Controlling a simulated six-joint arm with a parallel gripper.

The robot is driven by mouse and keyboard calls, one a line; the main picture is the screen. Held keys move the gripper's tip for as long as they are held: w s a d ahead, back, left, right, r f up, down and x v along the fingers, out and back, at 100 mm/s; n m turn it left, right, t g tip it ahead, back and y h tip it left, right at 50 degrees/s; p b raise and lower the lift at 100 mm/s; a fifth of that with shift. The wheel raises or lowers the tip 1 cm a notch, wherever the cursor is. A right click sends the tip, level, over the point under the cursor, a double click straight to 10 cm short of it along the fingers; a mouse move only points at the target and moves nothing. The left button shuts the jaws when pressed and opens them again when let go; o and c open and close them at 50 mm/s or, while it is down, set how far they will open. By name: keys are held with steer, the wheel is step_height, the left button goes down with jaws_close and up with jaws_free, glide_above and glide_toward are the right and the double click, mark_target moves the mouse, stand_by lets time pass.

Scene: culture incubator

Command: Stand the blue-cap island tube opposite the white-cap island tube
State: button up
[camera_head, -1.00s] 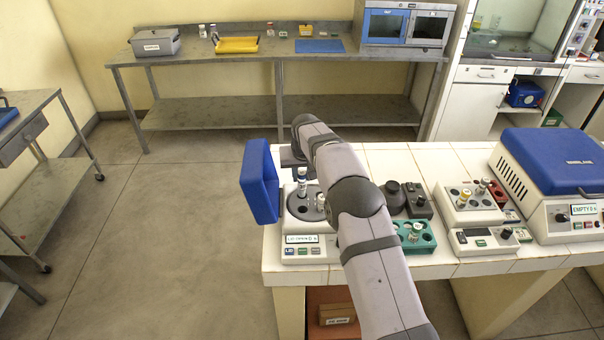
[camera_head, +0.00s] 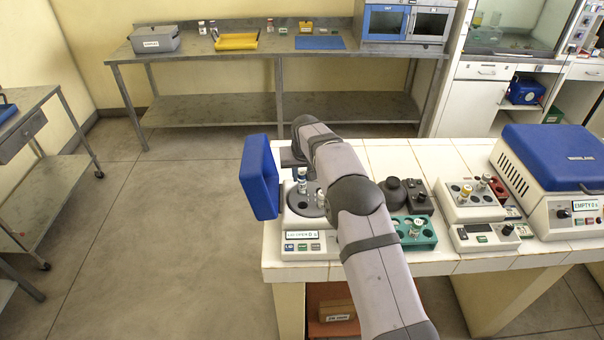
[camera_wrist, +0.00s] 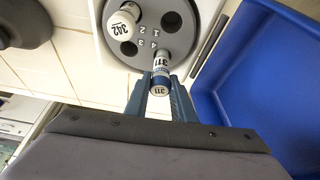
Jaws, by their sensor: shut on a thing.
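My gripper (camera_wrist: 160,95) is shut on the blue-cap tube (camera_wrist: 159,74), marked 311, near its cap end. The tube's lower end points at the position marked 4 on the grey rotor (camera_wrist: 175,20) of the small centrifuge. It looks partly in that hole; how deep is hard to tell. The white-cap tube (camera_wrist: 120,24), marked 342, stands in the rotor at position 2, across from 4. In the head view the held tube (camera_head: 302,183) is upright over the rotor, with the white-cap tube (camera_head: 320,198) beside it, partly hidden by my arm.
The small centrifuge's blue lid (camera_head: 261,178) stands open at the left, close to my gripper. A teal rack (camera_head: 428,240) with a tube, a white rack (camera_head: 455,212) with several tubes and a larger blue-lidded centrifuge (camera_head: 550,160) stand to the right.

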steer(key=shift+f+b, duration=0.5)
steer(key=shift+f, duration=0.6)
steer(key=o, duration=1.4)
steer(key=shift+o, duration=0.2)
steer(key=shift+r+p, duration=2.8)
steer(key=shift+r, duration=0.95)
